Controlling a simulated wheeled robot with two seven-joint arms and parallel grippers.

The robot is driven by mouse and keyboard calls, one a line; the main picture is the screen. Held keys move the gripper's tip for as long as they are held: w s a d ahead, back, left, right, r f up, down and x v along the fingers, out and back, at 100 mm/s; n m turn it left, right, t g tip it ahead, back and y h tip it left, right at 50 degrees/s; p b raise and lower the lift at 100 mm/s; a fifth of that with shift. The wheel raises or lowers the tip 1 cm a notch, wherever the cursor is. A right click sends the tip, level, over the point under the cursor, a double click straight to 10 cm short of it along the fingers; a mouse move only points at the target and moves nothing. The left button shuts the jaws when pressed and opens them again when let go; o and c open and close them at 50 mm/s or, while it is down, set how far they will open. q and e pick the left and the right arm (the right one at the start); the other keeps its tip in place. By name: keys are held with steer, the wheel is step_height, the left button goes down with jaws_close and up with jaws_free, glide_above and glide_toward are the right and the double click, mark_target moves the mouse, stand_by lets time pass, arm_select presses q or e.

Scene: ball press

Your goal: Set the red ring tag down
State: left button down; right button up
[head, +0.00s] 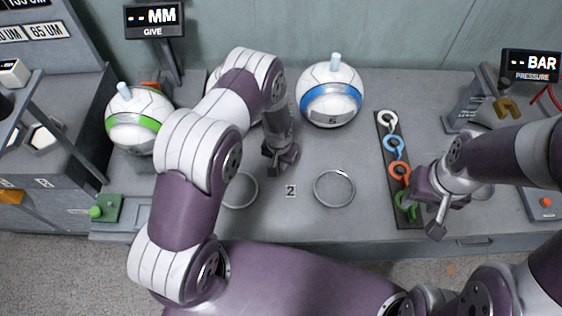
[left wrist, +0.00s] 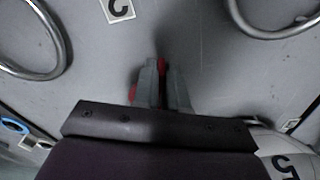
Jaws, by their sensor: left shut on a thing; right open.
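My left gripper (head: 281,165) points down over the grey bench, behind the "2" label and between the two metal rings. In the left wrist view its fingers (left wrist: 162,85) are shut on the red ring tag (left wrist: 162,65). Only small red parts of the tag show between and beside the fingers; the rest is hidden. I cannot tell whether the tag touches the bench. My right gripper (head: 428,212) is open and empty, beside the green ring tag (head: 407,205) at the near end of the dark strip.
The dark strip (head: 403,213) also bears white (head: 388,120), blue (head: 394,145) and orange (head: 399,172) ring tags. A blue-banded ball (head: 330,97) stands behind, a green-banded ball (head: 137,122) at left. A metal ring (head: 334,188) lies right of the "2" label (head: 291,190).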

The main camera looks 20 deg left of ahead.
arm_select(q)
steer(key=shift+w+f, duration=0.15)
steer(key=shift+f, duration=0.7)
steer(key=c, duration=1.2)
jaws_free()
steer(key=shift+o, duration=0.2)
step_height(320, 180, up, 16)
steer(key=s+b, duration=0.1)
steer(key=s, duration=0.1)
steer(key=s+a+r+n, duration=0.1)
steer(key=s+a+r, duration=0.2)
steer(key=s+r, duration=0.9)
steer(key=s, duration=0.2)
steer(key=shift+s+a+t, duration=0.3)
steer(key=shift+a, duration=0.1)
